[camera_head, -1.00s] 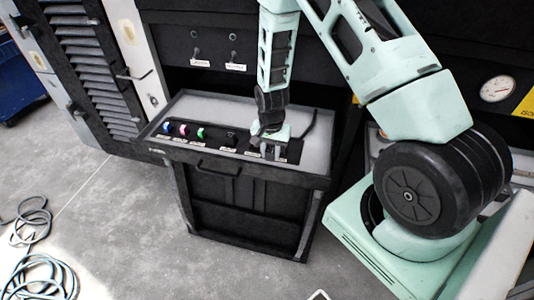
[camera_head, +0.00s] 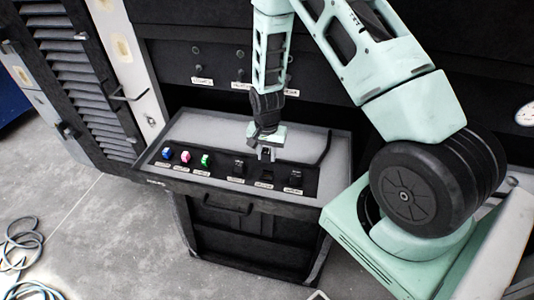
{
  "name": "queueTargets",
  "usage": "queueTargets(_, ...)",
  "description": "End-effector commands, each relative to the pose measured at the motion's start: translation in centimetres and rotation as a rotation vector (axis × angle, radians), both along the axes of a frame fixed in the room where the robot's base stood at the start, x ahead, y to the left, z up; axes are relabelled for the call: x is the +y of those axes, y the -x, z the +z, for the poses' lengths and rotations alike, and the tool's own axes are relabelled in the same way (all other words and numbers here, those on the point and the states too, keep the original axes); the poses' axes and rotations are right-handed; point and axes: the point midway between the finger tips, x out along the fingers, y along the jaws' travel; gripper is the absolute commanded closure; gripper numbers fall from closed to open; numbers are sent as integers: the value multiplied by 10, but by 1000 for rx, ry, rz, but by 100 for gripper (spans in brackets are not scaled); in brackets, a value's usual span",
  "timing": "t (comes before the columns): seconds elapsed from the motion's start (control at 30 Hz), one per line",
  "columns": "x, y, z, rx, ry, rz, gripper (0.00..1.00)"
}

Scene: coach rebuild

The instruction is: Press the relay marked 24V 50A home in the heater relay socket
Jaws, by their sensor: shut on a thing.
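My gripper (camera_head: 266,150) hangs above the right half of the cart top. It is shut on a small dark block (camera_head: 265,154), probably a relay, held above the cart top. Any marking on it is too small to read. Two black relay-like blocks stand on the dark strip below, one to the left (camera_head: 239,168) and one to the right (camera_head: 295,178) of the gripper. The strip between them looks bare, with a white label in front. I cannot make out which part is the heater relay socket.
The cart (camera_head: 190,128) has a raised rim and a front handle. Blue (camera_head: 167,153), pink (camera_head: 185,156) and green (camera_head: 205,160) parts stand at its left. Labelled fittings (camera_head: 197,50) sit on the dark panel behind. A hose (camera_head: 22,240) lies on the floor at left.

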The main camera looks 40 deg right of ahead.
Motion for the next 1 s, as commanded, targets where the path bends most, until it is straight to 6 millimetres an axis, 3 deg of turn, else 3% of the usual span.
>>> queueTargets(1.0, 0, 0, -69, 0, 0, -1, 94)
